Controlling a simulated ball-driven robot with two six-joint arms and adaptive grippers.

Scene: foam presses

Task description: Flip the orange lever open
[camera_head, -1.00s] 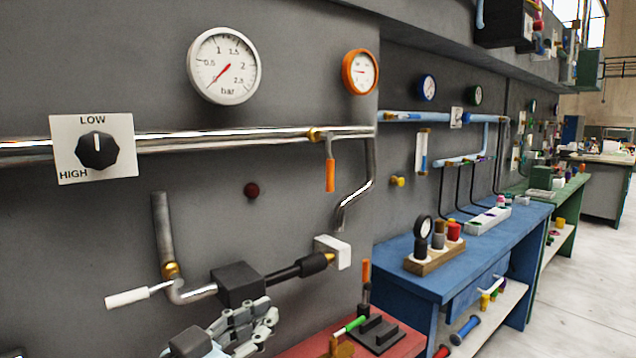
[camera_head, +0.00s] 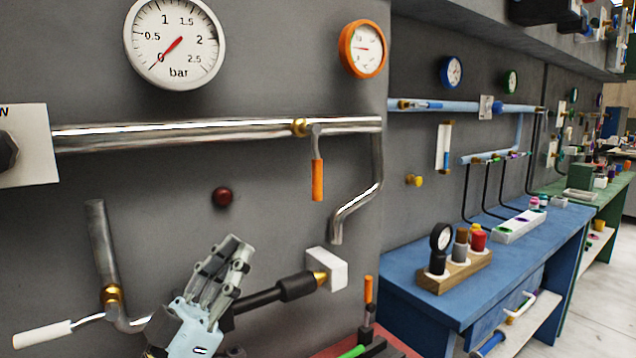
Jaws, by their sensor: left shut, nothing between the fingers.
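The orange lever (camera_head: 318,180) hangs straight down from a valve with a brass collar (camera_head: 300,127) on the steel pipe (camera_head: 190,134) along the grey wall. My left gripper (camera_head: 236,243) is below and to the left of the lever, clear of it, with its fingers pointing up. Its fingers are together and hold nothing. It hides part of the black fitting behind it. My right gripper does not show.
A dark red knob (camera_head: 222,196) sits on the wall left of the lever. A black nozzle (camera_head: 285,288) meets a white block (camera_head: 328,268) below it. A white-handled lever (camera_head: 42,335) is at lower left. A blue bench (camera_head: 400,285) stands right.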

